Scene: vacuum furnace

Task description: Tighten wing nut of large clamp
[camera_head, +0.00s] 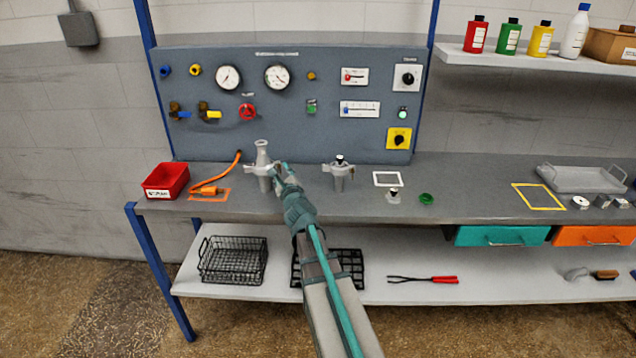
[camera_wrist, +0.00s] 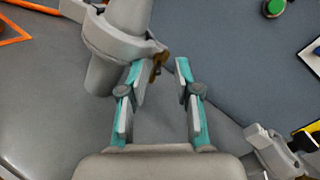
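The large clamp (camera_head: 258,169) is a grey ring around an upright pale metal pipe (camera_head: 262,152) on the bench, left of centre. In the wrist view the clamp (camera_wrist: 112,42) fills the upper left, with a small brown wing nut (camera_wrist: 159,64) at its right end. My gripper (camera_wrist: 160,70) is open, its two teal fingers apart. The wing nut shows at the gap between the fingertips, closer to the left one. I cannot tell whether they touch. In the head view my gripper (camera_head: 281,169) is at the clamp's right side and the wing nut is not discernible.
A second clamped fitting (camera_head: 339,172) stands to the right on the bench; it also shows at lower right in the wrist view (camera_wrist: 272,150). An orange hose (camera_head: 212,186) and red bin (camera_head: 166,182) lie left. The gauge panel (camera_head: 300,130) rises behind.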

